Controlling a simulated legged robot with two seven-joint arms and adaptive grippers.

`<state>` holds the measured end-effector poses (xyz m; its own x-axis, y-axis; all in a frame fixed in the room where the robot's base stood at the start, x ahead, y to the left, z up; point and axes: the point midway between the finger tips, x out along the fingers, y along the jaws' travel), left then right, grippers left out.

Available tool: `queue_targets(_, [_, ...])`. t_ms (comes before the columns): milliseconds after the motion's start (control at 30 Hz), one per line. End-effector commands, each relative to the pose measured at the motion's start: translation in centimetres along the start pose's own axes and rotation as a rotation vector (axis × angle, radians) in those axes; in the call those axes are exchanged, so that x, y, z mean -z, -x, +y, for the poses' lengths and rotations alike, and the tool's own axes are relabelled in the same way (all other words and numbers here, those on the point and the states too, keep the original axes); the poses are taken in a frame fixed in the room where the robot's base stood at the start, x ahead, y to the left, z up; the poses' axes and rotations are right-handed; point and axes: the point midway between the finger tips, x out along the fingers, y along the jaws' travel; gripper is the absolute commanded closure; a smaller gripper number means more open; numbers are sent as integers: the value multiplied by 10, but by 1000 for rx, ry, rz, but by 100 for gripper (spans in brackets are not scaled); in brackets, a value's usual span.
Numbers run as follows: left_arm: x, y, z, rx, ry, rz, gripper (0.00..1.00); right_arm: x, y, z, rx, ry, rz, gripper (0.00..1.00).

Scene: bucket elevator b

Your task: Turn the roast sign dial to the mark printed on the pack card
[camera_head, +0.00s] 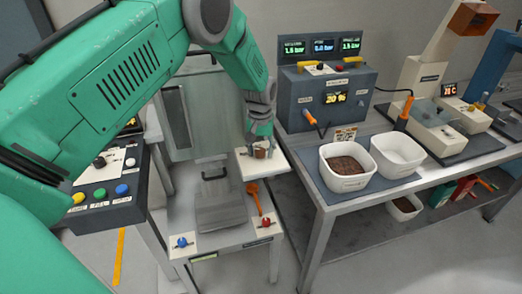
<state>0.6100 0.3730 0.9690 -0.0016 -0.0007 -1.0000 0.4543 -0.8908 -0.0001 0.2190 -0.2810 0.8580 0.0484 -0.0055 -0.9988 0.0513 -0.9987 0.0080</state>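My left gripper (261,143) points down at a white plate (254,173) at the back right of the small grey stand. Between its fingertips is a small brown knob (261,153), which looks like the roast sign dial. The fingers stand around the knob, but whether they press on it is too small to tell. They hide part of the dial, and its setting and marks cannot be read. A small printed card (345,134), perhaps the pack card, stands behind the white tubs; its print is not readable. My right gripper is not in view.
A white tub of brown material (344,183) and an emptier-looking tub (400,171) stand on the right bench. A control box (327,98) is behind them. The stand bears an orange tool (254,196), a blue knob (182,242) and a red knob (265,222).

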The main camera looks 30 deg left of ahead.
Motion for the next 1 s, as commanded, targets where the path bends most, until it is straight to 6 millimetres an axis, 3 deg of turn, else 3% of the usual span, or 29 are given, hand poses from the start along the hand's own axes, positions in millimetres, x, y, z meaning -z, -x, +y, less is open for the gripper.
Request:
queue_targets(33, [0, 0, 0, 0, 0, 0, 82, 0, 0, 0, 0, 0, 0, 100])
queue_targets(100, [0, 0, 0, 0, 0, 0, 100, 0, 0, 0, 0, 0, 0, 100])
queue_targets(567, [0, 0, 0, -1, -78, -1, 99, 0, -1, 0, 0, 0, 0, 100])
queue_targets(1000, [1, 0, 0, -1, -440, 0, 99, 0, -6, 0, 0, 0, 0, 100])
